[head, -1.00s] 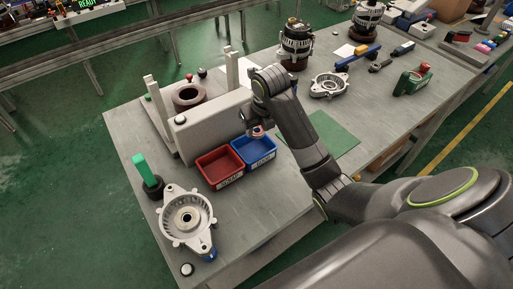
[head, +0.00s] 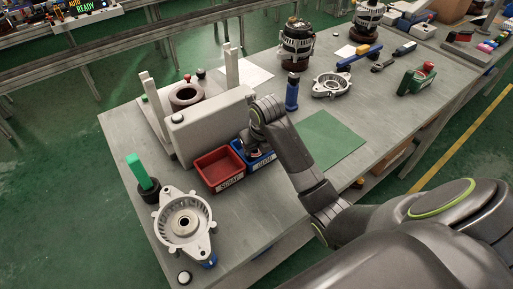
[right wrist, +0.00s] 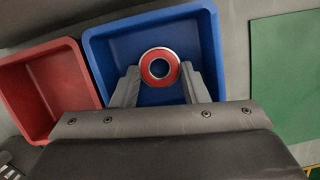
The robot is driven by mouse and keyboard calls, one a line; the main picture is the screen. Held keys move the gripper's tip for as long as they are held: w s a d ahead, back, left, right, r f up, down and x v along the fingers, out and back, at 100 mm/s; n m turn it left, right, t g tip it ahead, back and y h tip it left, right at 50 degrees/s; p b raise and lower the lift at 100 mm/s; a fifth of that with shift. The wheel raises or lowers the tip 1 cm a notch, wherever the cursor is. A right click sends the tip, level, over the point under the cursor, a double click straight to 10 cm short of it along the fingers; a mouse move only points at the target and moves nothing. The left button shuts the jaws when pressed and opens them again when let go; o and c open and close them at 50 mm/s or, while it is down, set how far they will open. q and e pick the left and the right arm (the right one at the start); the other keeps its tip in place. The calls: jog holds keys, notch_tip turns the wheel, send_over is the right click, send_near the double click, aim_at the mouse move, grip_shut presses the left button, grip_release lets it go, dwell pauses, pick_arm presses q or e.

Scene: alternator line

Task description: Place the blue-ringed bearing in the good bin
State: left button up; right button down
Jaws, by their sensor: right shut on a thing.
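My right gripper (head: 256,150) is shut on the bearing, low at the blue bin (head: 268,161). In the right wrist view the bearing (right wrist: 160,67) sits between the fingertips, over the inside of the blue bin (right wrist: 211,30). It has a silver rim and a red ring; blue shows only through its centre hole. I cannot tell whether the bearing touches the bin floor. My left gripper is not in view.
A grey block (head: 208,127) stands behind the bins. A metal housing (head: 185,222) and a green-handled tool (head: 141,172) are at the left. A blue upright tool (head: 291,92) stands behind my right arm. A flat green mat (head: 331,139) lies right of the bins.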

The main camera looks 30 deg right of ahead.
jog(key=shift+f, duration=0.1)
jog(key=shift+f, duration=0.15)
jog(key=c, duration=1.1)
grip_release()
